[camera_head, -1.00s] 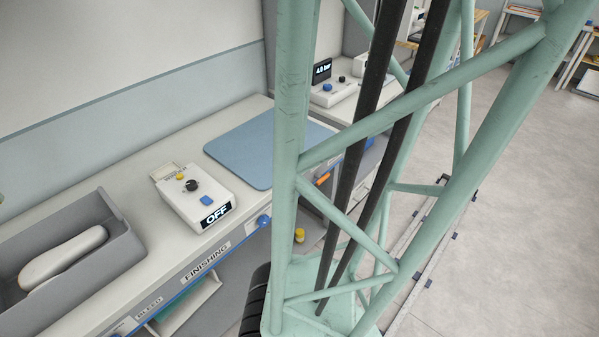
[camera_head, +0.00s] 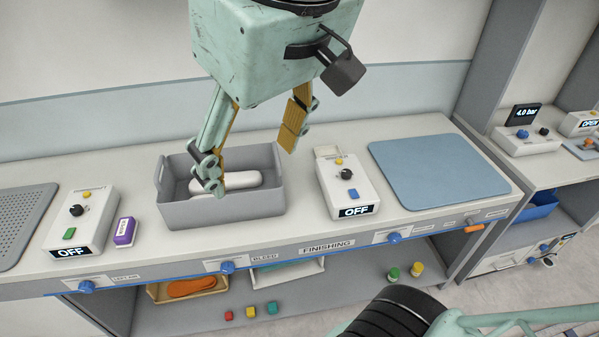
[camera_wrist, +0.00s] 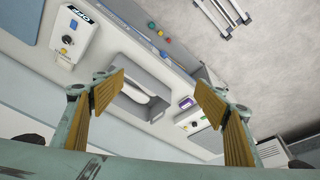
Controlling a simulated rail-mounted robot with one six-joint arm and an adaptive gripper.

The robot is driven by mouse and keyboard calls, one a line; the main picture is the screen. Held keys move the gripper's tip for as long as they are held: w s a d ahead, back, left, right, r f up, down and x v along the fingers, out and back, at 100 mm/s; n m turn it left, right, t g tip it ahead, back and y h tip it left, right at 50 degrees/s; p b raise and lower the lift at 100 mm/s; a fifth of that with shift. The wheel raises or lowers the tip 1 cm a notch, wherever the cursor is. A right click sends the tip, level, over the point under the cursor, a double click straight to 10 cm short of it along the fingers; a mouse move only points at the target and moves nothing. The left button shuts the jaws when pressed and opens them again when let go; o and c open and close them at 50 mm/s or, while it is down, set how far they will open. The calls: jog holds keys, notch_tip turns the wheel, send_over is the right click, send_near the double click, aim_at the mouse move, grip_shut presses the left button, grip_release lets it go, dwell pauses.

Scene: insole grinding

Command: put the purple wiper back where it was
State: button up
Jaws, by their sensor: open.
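The purple wiper (camera_head: 125,231) stands on the bench between the left control box and the grey bin, with a white label on its face. It also shows in the wrist view (camera_wrist: 187,103), small, just left of the right finger. My gripper (camera_head: 252,150) is open and empty, high over the grey bin, to the right of the wiper and apart from it. In the wrist view the gripper (camera_wrist: 160,85) has its two yellow-padded fingers spread wide with nothing between them.
The grey bin (camera_head: 222,212) holds pale insole-like pieces (camera_head: 240,181). A left control box (camera_head: 84,222) and a right one (camera_head: 347,186) both read OFF. A blue mat (camera_head: 440,170) lies at right, a perforated grey plate (camera_head: 22,222) at far left. Small coloured items stand on the lower shelf.

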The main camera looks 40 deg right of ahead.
jog(key=shift+m, duration=0.3)
jog(key=s, duration=0.1)
jog(key=s+f, duration=0.1)
jog(key=s, duration=0.1)
jog(key=s+f, duration=0.1)
jog(key=shift+s+f, duration=0.1)
jog(key=shift+s, duration=0.2)
jog(key=shift+w, duration=0.1)
jog(key=shift+w+f+b, duration=0.1)
jog(key=shift+f+b, duration=1.7)
jog(key=shift+b, duration=0.2)
